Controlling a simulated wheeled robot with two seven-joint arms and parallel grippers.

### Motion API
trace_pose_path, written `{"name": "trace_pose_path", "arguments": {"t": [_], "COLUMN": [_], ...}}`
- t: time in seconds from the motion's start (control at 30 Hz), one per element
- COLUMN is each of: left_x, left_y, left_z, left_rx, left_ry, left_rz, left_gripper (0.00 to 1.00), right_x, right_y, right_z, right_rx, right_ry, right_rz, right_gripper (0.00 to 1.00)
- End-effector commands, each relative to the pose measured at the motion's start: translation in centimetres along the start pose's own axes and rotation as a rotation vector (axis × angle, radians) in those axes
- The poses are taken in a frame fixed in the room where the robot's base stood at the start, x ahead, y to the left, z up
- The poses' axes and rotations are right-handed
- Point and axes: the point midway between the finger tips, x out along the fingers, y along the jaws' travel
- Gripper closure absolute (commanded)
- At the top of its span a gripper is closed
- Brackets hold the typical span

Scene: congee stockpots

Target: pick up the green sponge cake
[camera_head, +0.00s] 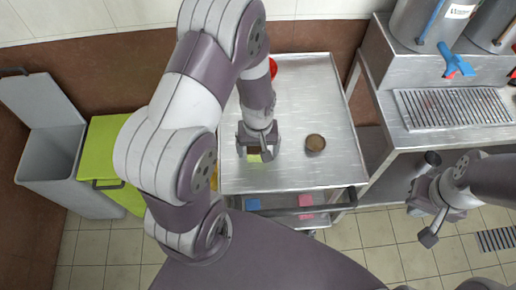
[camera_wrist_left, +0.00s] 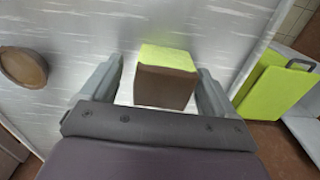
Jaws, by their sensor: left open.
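The green sponge cake (camera_wrist_left: 165,78) is a small block with a bright green top and brown sides. In the left wrist view it sits on the metal cart top between my left gripper's fingers (camera_wrist_left: 163,88). Gaps show beside it, so the fingers look apart from it. In the head view the cake (camera_head: 254,158) is mostly hidden by my left gripper (camera_head: 257,153), which is open and points down over it. My right gripper (camera_head: 427,217) is off to the right, beyond the cart, with its fingers spread and nothing between them.
A round brown item (camera_head: 315,143) sits on the steel cart (camera_head: 338,105), right of the cake. A red item (camera_head: 273,68) is farther back. Blue (camera_head: 253,204) and pink (camera_head: 305,200) pieces show near the front handle. Bins (camera_head: 105,150) stand left; a steel counter (camera_head: 420,138) stands right.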

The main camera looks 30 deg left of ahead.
Motion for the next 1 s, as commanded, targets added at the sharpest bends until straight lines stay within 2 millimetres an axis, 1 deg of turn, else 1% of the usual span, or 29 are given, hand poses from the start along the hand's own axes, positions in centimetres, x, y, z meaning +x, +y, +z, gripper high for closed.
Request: {"name": "trace_pose_path", "arguments": {"t": [0.13, 0.17, 0.2, 0.27, 0.3, 0.33, 0.67, 0.77, 0.87, 0.93, 1.0], "left_x": [0.0, 0.0, 0.0, 0.0, 0.0, 0.0, -0.3, -1.2, -2.9, -4.4, -5.1], "left_y": [0.0, 0.0, 0.0, 0.0, 0.0, 0.0, 0.0, 0.1, 0.1, 0.1, -0.3], "left_z": [0.0, 0.0, 0.0, 0.0, 0.0, 0.0, 0.0, -0.1, -0.1, -0.2, 1.6], "left_rx": [0.0, 0.0, 0.0, 0.001, 0.001, 0.001, 0.001, 0.001, 0.001, 0.001, 0.003], "left_ry": [0.001, 0.001, 0.001, 0.001, 0.001, 0.001, 0.001, 0.003, 0.005, 0.007, 0.002], "left_rz": [0.0, 0.0, 0.0, 0.0, 0.0, 0.0, 0.001, 0.002, 0.002, 0.003, 0.001], "left_gripper": [0.11, 0.14, 0.28, 0.47, 0.6, 0.67, 0.68, 0.68, 0.68, 0.68, 0.68], "right_x": [0.0, 0.0, 0.0, 0.0, 0.0, 0.0, 0.0, 0.1, 0.1, 0.2, 0.3], "right_y": [0.0, 0.0, 0.0, 0.0, 0.0, 0.0, 0.0, 0.0, 0.0, 0.0, 0.0], "right_z": [0.0, 0.0, 0.0, 0.0, 0.0, 0.0, 0.0, 0.0, 0.0, 0.0, 0.0], "right_rx": [0.0, 0.0, 0.0, 0.0, 0.0, 0.0, 0.0, 0.0, 0.0, 0.0, 0.0], "right_ry": [0.0, 0.0, 0.0, 0.0, 0.0, 0.0, 0.0, 0.0, 0.0, 0.0, 0.0], "right_rz": [0.0, 0.0, 0.0, 0.0, 0.0, 0.0, 0.0, 0.0, 0.0, 0.0, 0.0], "right_gripper": [1.0, 1.0, 1.0, 1.0, 1.0, 1.0, 1.0, 1.0, 1.0, 1.0, 1.0]}}
